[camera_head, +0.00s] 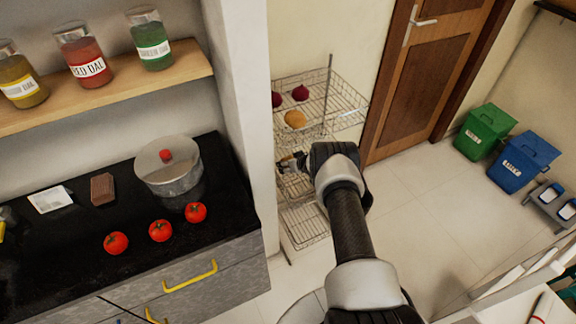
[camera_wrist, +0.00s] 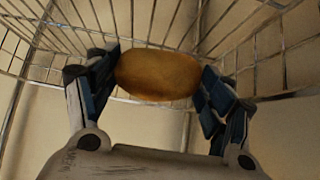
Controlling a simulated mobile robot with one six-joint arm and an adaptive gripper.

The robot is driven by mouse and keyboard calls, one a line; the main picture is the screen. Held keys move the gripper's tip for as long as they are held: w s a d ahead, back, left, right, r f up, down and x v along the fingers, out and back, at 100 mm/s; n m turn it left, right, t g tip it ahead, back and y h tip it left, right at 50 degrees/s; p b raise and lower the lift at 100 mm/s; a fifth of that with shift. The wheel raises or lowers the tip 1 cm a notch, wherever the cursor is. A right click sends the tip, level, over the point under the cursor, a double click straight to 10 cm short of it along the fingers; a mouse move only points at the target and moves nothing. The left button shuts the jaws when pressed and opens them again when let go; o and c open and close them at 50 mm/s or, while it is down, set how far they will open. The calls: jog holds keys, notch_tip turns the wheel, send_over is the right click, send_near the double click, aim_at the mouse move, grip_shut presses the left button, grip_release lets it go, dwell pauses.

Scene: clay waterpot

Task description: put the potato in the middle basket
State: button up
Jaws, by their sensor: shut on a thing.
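A brown oval potato (camera_wrist: 158,75) sits between the two blue-padded fingers of my gripper (camera_wrist: 160,85) in the wrist view, which are shut on it. In the head view my gripper (camera_head: 292,162) is at the wire rack, at the height of its middle basket (camera_head: 296,186), below the top basket (camera_head: 340,100). The held potato is small and partly hidden there by the gripper. Wire bars show behind the potato in the wrist view. Whether the potato touches the basket cannot be told.
The top basket holds two dark red onions (camera_head: 300,93) and a tan, potato-like item (camera_head: 295,119). A wall end (camera_head: 243,100) stands left of the rack, and a wooden door (camera_head: 425,75) is to its right. The lowest basket (camera_head: 305,225) looks empty. Open floor (camera_head: 415,205) lies to the right.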

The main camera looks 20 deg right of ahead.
jog(key=shift+w+r+b+x, duration=0.15)
jog(key=shift+b+x, duration=0.85)
jog(key=shift+b, duration=0.1)
jog(key=shift+w+r+b+x, duration=0.1)
jog(key=shift+w+b+x, duration=0.05)
jog(key=shift+b+x, duration=0.9)
jog(key=shift+r, duration=0.1)
jog(key=shift+s, duration=0.1)
jog(key=o, duration=1)
